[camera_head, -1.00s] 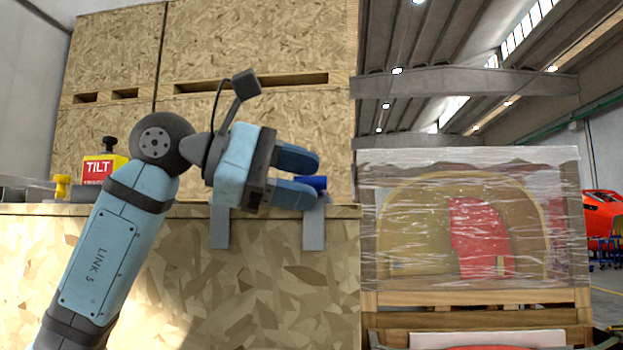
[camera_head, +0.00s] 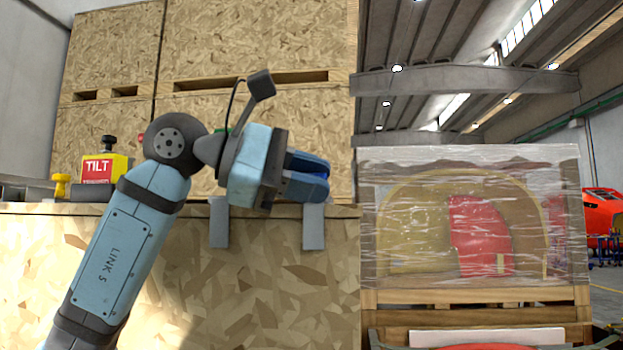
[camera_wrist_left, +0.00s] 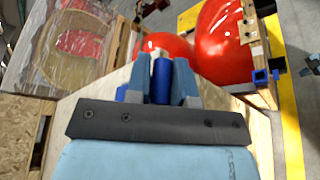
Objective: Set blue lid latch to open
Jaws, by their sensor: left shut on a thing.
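My left gripper (camera_head: 308,178) is at the top front edge of the wooden crate (camera_head: 285,280), above the right grey bracket (camera_head: 314,228). In the head view its fingers hide most of the blue lid latch. In the left wrist view the blue latch (camera_wrist_left: 161,80) shows as an upright cylinder between the two fingers of the left gripper (camera_wrist_left: 160,82), which are shut on it. A second grey bracket (camera_head: 219,222) hangs over the crate edge to the left. My right gripper is in neither view.
A yellow box marked TILT (camera_head: 105,168) and a small yellow knob (camera_head: 62,186) stand on the left. Taller chipboard crates (camera_head: 270,125) rise behind. A plastic-wrapped crate (camera_head: 470,215) stands right. Red nosecones (camera_wrist_left: 220,45) show in the wrist view.

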